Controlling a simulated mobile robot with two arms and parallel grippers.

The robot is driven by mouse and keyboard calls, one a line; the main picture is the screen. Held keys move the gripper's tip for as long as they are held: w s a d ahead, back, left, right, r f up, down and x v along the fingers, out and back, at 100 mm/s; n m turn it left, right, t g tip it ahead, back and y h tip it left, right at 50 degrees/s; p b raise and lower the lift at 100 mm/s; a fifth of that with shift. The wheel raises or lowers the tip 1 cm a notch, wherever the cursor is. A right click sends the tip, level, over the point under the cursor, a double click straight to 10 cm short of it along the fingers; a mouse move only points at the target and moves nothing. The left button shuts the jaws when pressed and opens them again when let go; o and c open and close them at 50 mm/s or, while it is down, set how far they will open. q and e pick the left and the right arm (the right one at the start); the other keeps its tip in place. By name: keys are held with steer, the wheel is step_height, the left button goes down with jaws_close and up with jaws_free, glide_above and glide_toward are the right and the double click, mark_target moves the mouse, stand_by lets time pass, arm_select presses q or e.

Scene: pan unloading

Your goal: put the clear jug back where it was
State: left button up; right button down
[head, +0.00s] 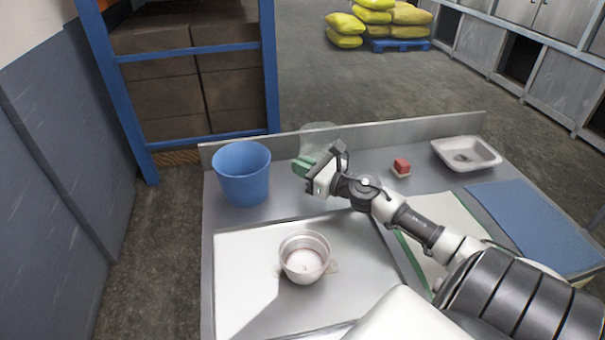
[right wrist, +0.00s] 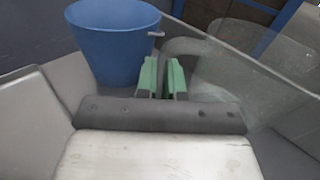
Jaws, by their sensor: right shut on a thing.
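The clear jug (head: 320,136) is at the back edge of the metal table, partly hidden behind my right gripper (head: 304,166). In the right wrist view its see-through body (right wrist: 262,62) is on the right, and its handle (right wrist: 190,46) arches towards the green fingers. My right gripper (right wrist: 163,78) is shut on the jug's handle. I cannot tell whether the jug's base touches the table. My left gripper is not in view.
A blue bucket (head: 242,172) stands left of the jug. A red block (head: 401,166), a white tray (head: 466,153) and a blue mat (head: 530,222) lie to the right. A raised back wall (head: 420,127) edges the table.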

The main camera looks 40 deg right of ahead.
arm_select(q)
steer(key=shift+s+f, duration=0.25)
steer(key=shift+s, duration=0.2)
arm_select(e)
steer(key=shift+f, duration=1.2)
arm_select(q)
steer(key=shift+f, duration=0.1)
arm_select(e)
steer(key=c, duration=1.7)
jaws_free()
steer(key=shift+f, duration=0.2)
steer(key=o, duration=0.5)
steer(key=shift+c, duration=0.2)
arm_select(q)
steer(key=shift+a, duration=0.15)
arm_select(e)
steer(key=shift+r, duration=0.1)
